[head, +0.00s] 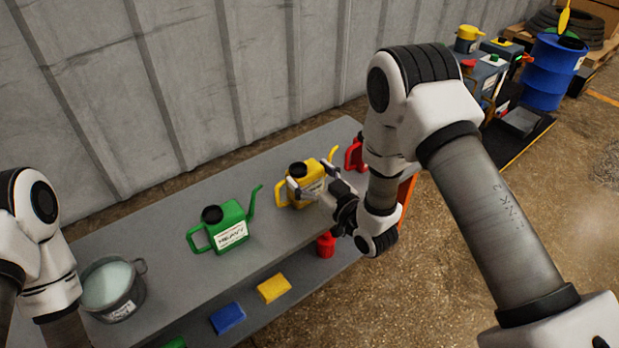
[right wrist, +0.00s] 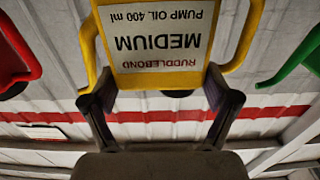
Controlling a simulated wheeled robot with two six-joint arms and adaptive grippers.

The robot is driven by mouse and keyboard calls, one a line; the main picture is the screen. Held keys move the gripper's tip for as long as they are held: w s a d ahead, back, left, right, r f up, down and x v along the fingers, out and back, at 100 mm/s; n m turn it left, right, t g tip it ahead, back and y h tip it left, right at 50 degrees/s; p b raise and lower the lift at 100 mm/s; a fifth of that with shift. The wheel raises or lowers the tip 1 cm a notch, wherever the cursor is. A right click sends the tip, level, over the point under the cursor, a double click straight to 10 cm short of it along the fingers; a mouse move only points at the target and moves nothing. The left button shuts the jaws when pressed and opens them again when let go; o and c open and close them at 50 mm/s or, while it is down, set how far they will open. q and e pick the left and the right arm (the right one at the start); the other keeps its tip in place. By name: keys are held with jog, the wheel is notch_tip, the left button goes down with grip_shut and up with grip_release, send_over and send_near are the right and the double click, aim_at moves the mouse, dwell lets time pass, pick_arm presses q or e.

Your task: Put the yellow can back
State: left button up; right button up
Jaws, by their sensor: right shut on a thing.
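The yellow can (head: 297,182) has a black cap, a spout and a handle. It is upright at the table's top (head: 165,222), between the green can and the red can. I cannot tell whether its base touches the surface. My right gripper (head: 316,181) is shut on it, with a finger on either side. In the right wrist view the yellow can (right wrist: 165,78) appears upside down, its label reading "MEDIUM", between the fingers of the right gripper (right wrist: 160,95). My left arm shows at the left edge, but its gripper is out of view.
A green can (head: 229,232) labelled "HEAVY" stands to the left, a red can (head: 354,156) to the right. A grey pot (head: 112,290) stands at the near left. Below are a yellow block (head: 274,288), a blue block (head: 228,318) and a red object (head: 326,245). A wall runs behind.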

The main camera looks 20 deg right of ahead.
jog(key=shift+f, duration=0.15)
jog(key=o, duration=1.1)
